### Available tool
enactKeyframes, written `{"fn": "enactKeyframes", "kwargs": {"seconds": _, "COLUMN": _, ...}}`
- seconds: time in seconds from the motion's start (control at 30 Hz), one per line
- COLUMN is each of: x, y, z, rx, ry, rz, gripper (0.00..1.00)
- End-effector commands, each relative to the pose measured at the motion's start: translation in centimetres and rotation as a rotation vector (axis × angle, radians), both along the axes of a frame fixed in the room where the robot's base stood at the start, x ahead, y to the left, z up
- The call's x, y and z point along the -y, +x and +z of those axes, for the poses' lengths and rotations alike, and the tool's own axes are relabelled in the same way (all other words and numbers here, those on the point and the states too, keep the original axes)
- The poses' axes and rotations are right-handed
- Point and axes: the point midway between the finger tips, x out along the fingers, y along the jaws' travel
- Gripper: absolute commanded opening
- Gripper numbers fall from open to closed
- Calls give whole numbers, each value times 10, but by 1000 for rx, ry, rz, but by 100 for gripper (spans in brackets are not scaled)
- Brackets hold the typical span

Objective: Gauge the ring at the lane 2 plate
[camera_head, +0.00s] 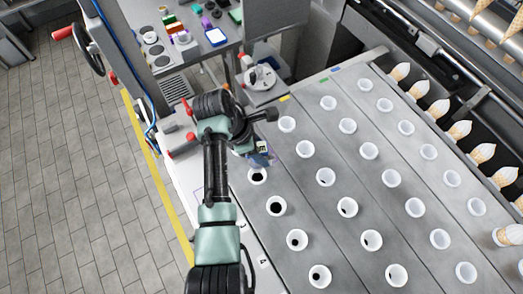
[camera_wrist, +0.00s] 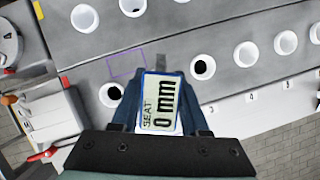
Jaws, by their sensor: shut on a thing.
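My gripper (camera_wrist: 160,100) is shut on a small gauge (camera_wrist: 160,104), whose display reads "SEAT 0 mm". In the head view my gripper (camera_head: 261,157) is over the near-left edge of the grey plates. A white ring with a dark opening (camera_wrist: 203,67) lies just right of the gauge's grey tip in the wrist view. Another ring (camera_wrist: 110,95) is to the left. In the head view a dark-centred ring (camera_head: 257,175) sits just below the gripper. I cannot tell whether the gauge touches a plate, or which plate is lane 2.
Grey plates (camera_head: 330,140) carry rows of white rings. A purple outlined rectangle (camera_wrist: 127,65) marks a plate. A numbered strip (camera_wrist: 268,97) runs along the edge. A device with a round base (camera_head: 262,80) stands behind the gripper. Filled cones (camera_head: 460,131) line the right. Tiled floor lies left.

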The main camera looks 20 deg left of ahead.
Motion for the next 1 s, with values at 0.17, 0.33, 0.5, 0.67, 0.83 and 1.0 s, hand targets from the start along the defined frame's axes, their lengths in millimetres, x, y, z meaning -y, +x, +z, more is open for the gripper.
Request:
{"fn": "enactKeyframes", "kwargs": {"seconds": 0.17, "x": 0, "y": 0, "z": -17, "rx": 1, "ry": 1, "rz": -1, "gripper": 0}}
{"fn": "enactKeyframes", "kwargs": {"seconds": 0.33, "x": 0, "y": 0, "z": -30, "rx": 1, "ry": 1, "rz": -1, "gripper": 0}}
{"fn": "enactKeyframes", "kwargs": {"seconds": 0.5, "x": 0, "y": 0, "z": -42, "rx": 1, "ry": 1, "rz": -1, "gripper": 0}}
{"fn": "enactKeyframes", "kwargs": {"seconds": 0.67, "x": 0, "y": 0, "z": -52, "rx": 0, "ry": 0, "rz": -1, "gripper": 0}}
{"fn": "enactKeyframes", "kwargs": {"seconds": 0.83, "x": 0, "y": 0, "z": -66, "rx": 0, "ry": 0, "rz": 0, "gripper": 0}}
{"fn": "enactKeyframes", "kwargs": {"seconds": 1.0, "x": 0, "y": 0, "z": -79, "rx": 1, "ry": -1, "rz": -1, "gripper": 0}}
